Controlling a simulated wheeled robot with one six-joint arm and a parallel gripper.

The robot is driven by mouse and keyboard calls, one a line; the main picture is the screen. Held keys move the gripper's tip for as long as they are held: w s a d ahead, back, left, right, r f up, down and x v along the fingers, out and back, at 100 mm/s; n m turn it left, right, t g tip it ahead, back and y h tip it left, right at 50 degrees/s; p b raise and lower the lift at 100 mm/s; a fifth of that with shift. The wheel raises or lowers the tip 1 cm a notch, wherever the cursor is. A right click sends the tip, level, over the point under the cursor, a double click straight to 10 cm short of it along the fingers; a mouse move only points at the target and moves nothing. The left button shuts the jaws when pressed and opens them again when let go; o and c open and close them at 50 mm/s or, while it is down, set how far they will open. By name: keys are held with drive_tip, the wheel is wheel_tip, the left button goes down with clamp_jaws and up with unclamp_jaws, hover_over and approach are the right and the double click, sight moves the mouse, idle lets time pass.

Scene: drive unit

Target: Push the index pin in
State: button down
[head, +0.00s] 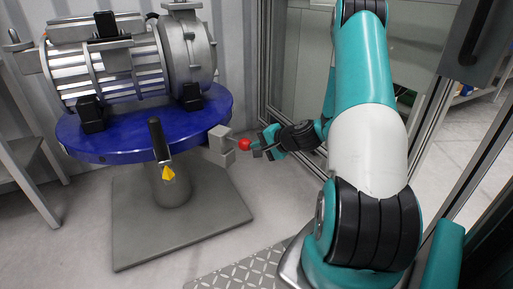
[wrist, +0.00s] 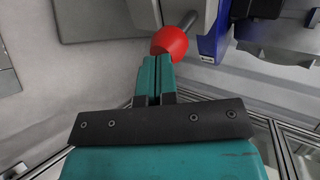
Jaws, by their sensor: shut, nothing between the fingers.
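The index pin's red knob (head: 245,144) sits at the end of a thin grey rod beside a grey block (head: 221,146) at the right edge of the blue round table (head: 120,143). In the wrist view the red knob (wrist: 169,41) is just beyond my fingertips, with its rod running up to the right. My gripper (head: 262,148) is shut and empty, right of the knob in the head view. In the wrist view my gripper (wrist: 154,62) points at the knob, its closed tips at or very near it; I cannot tell whether they touch.
A grey motor (head: 130,58) is held on the blue table by black clamps. A black-handled lever (head: 159,139) stands at the table's front. The table's pedestal rests on a grey floor plate (head: 200,225). A framed glass panel stands behind my arm.

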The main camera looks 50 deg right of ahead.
sight(247, 141)
drive_tip(key=shift+w, duration=0.25)
drive_tip(key=w, duration=0.1)
drive_tip(key=w+p, duration=0.1)
drive_tip(key=w, duration=0.1)
drive_tip(key=shift+w+a+r, duration=0.1)
drive_tip(key=shift+a, duration=0.2)
drive_tip(key=shift+w, duration=0.2)
drive_tip(key=s+f+p+v, duration=0.1)
drive_tip(key=f+p+v, duration=0.1)
drive_tip(key=v, duration=1.1)
drive_tip(key=shift+s+r+p, duration=0.15)
drive_tip(key=shift+s+p, duration=0.15)
drive_tip(key=shift+s, duration=0.05)
drive_tip(key=shift+d, duration=0.15)
